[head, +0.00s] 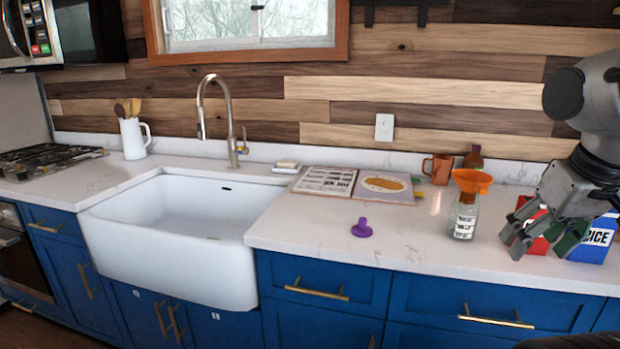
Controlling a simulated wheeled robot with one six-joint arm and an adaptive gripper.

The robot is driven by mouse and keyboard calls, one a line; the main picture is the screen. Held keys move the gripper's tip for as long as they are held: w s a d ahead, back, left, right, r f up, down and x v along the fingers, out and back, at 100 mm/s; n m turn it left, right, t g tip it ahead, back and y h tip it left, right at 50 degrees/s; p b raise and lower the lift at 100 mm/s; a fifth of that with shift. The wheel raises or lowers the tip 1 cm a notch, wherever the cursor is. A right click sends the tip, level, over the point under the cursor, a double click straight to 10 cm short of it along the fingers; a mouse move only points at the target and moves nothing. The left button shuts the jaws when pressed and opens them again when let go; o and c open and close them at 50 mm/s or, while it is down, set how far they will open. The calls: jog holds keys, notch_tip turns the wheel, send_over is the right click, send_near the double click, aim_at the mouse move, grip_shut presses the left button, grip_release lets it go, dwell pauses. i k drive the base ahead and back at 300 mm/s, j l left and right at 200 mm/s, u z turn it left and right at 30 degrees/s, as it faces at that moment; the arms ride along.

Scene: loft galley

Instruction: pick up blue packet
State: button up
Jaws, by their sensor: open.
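A blue packet (588,252) with a white label, on which "ICE" can be read, stands on the counter at the right. Its left part is hidden behind my gripper, and a finger overlaps its edge in the picture. My gripper (538,240) is open and points down and to the left, in front of a red item and the blue packet's left side. I cannot tell whether it touches either of them.
The red item (539,246) is mostly hidden by my fingers. A glass jar (465,217) with an orange funnel (472,181) stands to the left. A copper mug (437,168) and brown bottle (474,158) stand behind. A purple stopper-like object (362,228) sits near the front edge, with free counter around it.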

aim_at(603, 231)
jog(key=z, duration=1.25)
jog(key=k+l+u, duration=0.1)
jog(key=k+l, duration=0.15)
